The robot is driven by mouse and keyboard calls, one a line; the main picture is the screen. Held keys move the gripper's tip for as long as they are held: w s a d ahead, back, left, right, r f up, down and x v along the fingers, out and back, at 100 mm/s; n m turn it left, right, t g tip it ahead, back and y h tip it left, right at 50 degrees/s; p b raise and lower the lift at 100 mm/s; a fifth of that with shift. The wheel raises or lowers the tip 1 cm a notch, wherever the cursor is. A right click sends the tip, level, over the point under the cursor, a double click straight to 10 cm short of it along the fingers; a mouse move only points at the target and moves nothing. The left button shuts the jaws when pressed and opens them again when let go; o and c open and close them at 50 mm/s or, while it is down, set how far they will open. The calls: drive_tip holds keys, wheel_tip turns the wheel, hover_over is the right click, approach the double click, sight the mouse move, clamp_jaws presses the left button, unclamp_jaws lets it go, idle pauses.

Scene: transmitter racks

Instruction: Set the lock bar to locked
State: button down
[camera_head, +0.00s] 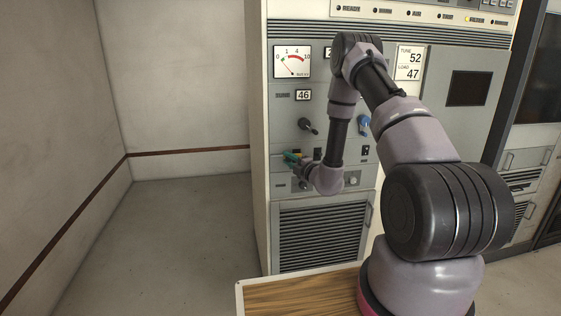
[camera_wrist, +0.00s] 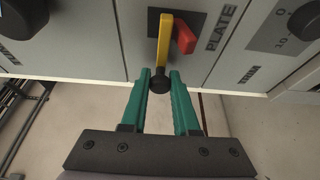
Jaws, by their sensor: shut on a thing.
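In the wrist view a yellow lever (camera_wrist: 164,38) with a black ball knob (camera_wrist: 159,83) stands out from a dark plate on the rack panel. A short red bar (camera_wrist: 184,37) sits beside it on the right, slanted, with the lettering PLATE farther right. Neither part carries a readable lock mark, so I cannot tell which is the lock bar. My gripper (camera_wrist: 160,76) has its green fingers on both sides of the black knob, closed on the lever's end; the red bar is outside the fingers. In the head view my gripper (camera_head: 294,159) is at the panel's lower left, and the lever is mostly hidden.
In the head view a black knob (camera_head: 308,126) is above my gripper and a blue knob (camera_head: 364,125) is to the right, past my arm. A vented panel (camera_head: 320,238) is below. Open floor (camera_head: 185,225) lies left of the rack; a wooden top is in front.

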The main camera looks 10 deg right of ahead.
drive_tip(key=shift+d, duration=0.25)
drive_tip(key=c, duration=0.7)
unclamp_jaws()
drive_tip(key=shift+d, duration=0.1)
drive_tip(key=shift+s, duration=0.1)
drive_tip(key=v, duration=1)
drive_tip(key=shift+s, duration=0.35)
